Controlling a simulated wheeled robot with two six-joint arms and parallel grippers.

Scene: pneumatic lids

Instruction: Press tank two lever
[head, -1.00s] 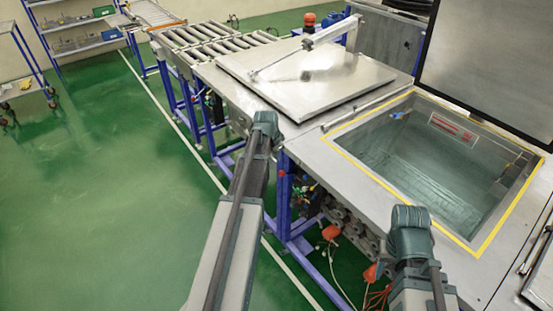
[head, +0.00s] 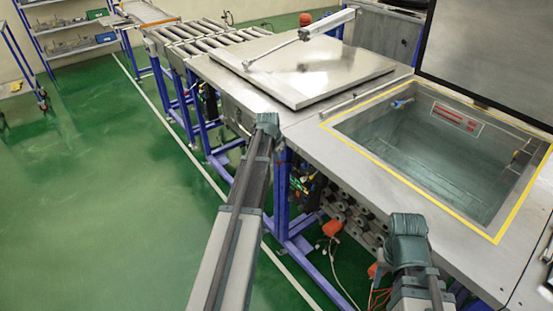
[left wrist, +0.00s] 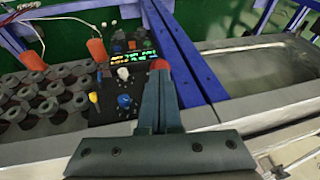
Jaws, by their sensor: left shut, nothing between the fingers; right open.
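A black control panel with small knobs and a lit green-and-yellow display (left wrist: 132,62) is under the tank frame in the left wrist view. A blue knob (left wrist: 125,101) and a red knob (left wrist: 159,64) show on it. I cannot tell which control is the tank two lever. My left gripper (left wrist: 160,82) is shut and empty, its fingertips overlapping the panel close to the red knob; contact is unclear. In the head view my left gripper (head: 268,122) is beside the bench's front edge. My right gripper (head: 407,228) is in front of the open tank; its fingers are hidden.
The open tank (head: 345,150) has a yellow border and its raised lid (head: 490,50) behind. Another lid (head: 300,75) lies shut to its left. Blue legs (head: 283,190), grey rollers and orange plugs (head: 333,227) crowd below. Green floor at left is clear.

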